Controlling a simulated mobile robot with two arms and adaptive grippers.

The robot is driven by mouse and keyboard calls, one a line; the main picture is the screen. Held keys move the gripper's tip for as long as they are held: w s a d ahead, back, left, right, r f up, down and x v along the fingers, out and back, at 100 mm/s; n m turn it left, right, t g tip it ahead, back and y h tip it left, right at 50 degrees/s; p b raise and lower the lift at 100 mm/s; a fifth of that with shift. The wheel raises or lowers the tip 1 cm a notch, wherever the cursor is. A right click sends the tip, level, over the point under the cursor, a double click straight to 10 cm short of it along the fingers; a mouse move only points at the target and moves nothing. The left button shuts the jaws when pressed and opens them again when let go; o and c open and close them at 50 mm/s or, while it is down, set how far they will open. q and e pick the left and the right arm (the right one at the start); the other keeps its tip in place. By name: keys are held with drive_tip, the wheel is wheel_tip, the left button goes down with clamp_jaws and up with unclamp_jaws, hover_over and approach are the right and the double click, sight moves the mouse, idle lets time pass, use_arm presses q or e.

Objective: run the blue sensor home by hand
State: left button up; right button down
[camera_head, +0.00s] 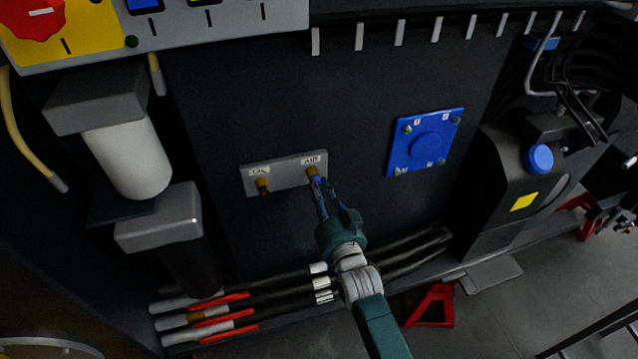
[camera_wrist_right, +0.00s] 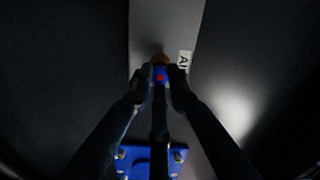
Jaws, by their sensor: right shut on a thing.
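The label beside that fitting reads "AI..." in the wrist view. My left gripper is not in view.
A blue square cover (camera_head: 427,142) with corner bolts is to the right. Black hoses (camera_head: 410,249) run below. A white cylinder (camera_head: 130,157) stands at left.

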drive_tip(key=m+b, duration=0.1)
drive_tip(key=m, duration=1.3)
drive_tip(key=shift+f+b, duration=0.15)
drive_tip(key=shift+b, duration=0.2)
drive_tip(key=c, duration=1.6)
unclamp_jaws()
drive_tip(key=shift+c, duration=1.1)
